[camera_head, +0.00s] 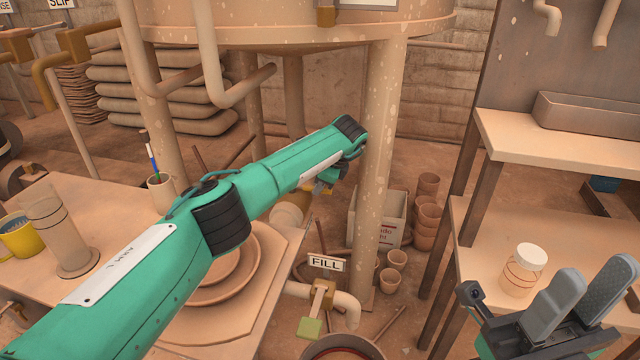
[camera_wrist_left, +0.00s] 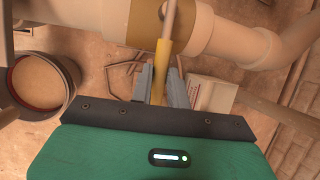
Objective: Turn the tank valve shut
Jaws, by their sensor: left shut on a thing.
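The tank valve shows in the left wrist view as a brass-coloured body (camera_wrist_left: 130,22) around a pale pipe (camera_wrist_left: 190,28), with a yellow lever (camera_wrist_left: 161,62). The lever lies crosswise to the pipe in that view. My left gripper (camera_wrist_left: 161,84) has one finger on each side of the lever and is shut on it.
The tank (camera_head: 300,25) stands above on pale legs (camera_head: 376,150). A FILL sign (camera_head: 325,263) marks another valve with a green handle (camera_head: 310,328), above a bucket (camera_head: 342,347). A white-lidded jar (camera_head: 524,270) stands on the right shelf. Stacked pots (camera_head: 428,215) stand on the floor.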

